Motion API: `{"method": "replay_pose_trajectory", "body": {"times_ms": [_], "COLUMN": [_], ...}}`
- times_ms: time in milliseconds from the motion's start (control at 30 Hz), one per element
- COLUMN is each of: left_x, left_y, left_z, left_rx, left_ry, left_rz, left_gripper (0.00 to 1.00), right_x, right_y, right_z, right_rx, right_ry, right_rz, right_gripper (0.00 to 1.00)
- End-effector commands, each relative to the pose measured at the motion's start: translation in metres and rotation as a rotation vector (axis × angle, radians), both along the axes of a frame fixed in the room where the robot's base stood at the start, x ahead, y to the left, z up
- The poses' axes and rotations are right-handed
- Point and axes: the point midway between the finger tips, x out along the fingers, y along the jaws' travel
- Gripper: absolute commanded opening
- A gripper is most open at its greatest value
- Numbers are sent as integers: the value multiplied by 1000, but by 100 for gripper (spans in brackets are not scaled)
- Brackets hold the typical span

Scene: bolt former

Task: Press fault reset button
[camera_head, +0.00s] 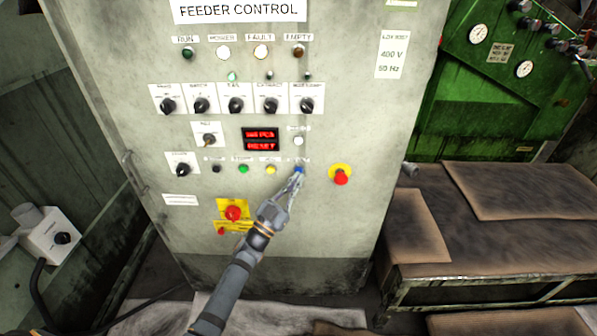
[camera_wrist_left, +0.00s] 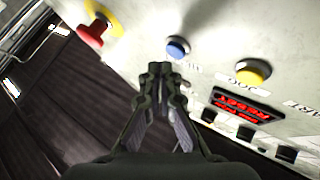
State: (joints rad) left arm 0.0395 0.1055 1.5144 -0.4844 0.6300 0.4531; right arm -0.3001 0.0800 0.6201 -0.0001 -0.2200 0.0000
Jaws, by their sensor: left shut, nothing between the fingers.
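The feeder control panel (camera_head: 220,120) fills the middle of the head view. A blue button (camera_head: 298,169) sits at the right end of its lower button row; its label is too small to read surely. My left gripper (camera_head: 298,180) is shut and empty, its fingertips just below the blue button and partly over it. In the left wrist view the shut fingertips (camera_wrist_left: 160,68) are close to the blue button (camera_wrist_left: 177,47), with the button's face clear; I cannot tell whether they touch. A red display (camera_head: 261,139) reads RESET on its lower line. My right gripper is not in view.
A yellow button (camera_head: 270,169) and a green button (camera_head: 243,168) are left of the blue one. A red emergency stop (camera_head: 340,176) on a yellow base is to the right. A red-knobbed switch (camera_head: 233,213) is lower left. A workbench (camera_head: 480,270) stands right of the panel.

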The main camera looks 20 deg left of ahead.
Motion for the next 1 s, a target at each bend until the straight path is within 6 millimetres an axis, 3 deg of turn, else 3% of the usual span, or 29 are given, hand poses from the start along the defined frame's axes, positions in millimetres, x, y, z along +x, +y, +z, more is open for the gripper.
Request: {"method": "replay_pose_trajectory", "body": {"times_ms": [1000], "left_x": [8], "left_y": [2], "left_z": [0], "left_rx": [0], "left_ry": [0], "left_rz": [0], "left_gripper": [0], "right_x": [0], "right_y": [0], "right_z": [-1], "right_rx": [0], "right_ry": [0], "right_rz": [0], "right_gripper": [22]}}
